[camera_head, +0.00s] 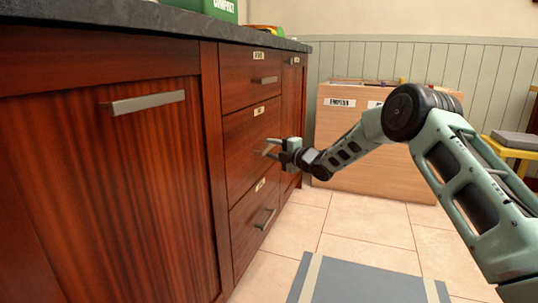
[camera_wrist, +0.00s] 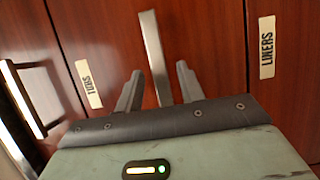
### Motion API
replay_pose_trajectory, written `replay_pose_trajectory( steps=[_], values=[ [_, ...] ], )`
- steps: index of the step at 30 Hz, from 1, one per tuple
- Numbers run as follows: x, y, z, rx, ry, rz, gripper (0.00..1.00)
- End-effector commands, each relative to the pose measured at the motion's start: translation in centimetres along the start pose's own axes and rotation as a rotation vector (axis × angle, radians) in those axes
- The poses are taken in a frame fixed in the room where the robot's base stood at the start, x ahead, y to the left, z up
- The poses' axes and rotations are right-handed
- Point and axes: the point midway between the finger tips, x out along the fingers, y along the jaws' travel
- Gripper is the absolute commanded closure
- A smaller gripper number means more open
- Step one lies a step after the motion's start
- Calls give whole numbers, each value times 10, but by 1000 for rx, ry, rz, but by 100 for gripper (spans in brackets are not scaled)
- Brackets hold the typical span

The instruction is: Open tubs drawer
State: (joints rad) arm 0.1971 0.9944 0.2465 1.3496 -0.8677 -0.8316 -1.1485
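The tubs drawer (camera_head: 245,143) is the middle one of a stack of three reddish wood drawers. It is closed. Its label (camera_wrist: 88,85) reads TUBS in the wrist view. Its grey metal bar handle (camera_wrist: 155,57) passes between the two fingers of my gripper (camera_wrist: 158,75). Visible gaps lie on both sides of the bar, so the gripper is open around it. In the head view my gripper (camera_head: 274,148) is at the front of this drawer and partly hides the handle.
The liners drawer (camera_wrist: 284,115) lies below and another drawer (camera_head: 238,82) above, both closed with bar handles. A large cabinet door (camera_head: 110,190) is at left. A wooden bin unit (camera_head: 350,150) stands behind my arm. Tiled floor (camera_head: 295,240) in front of the drawers is clear.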

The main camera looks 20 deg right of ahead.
Motion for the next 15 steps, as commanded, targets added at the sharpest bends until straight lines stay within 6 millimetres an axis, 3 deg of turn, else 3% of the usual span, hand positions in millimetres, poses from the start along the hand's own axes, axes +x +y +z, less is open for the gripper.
replay_pose_trajectory(
  steps=[6, 15],
  values=[
    [20, -1, 0, -1, 0, 0, 62],
    [24, 0, 0, 0, 0, -1, 62]
  ],
)
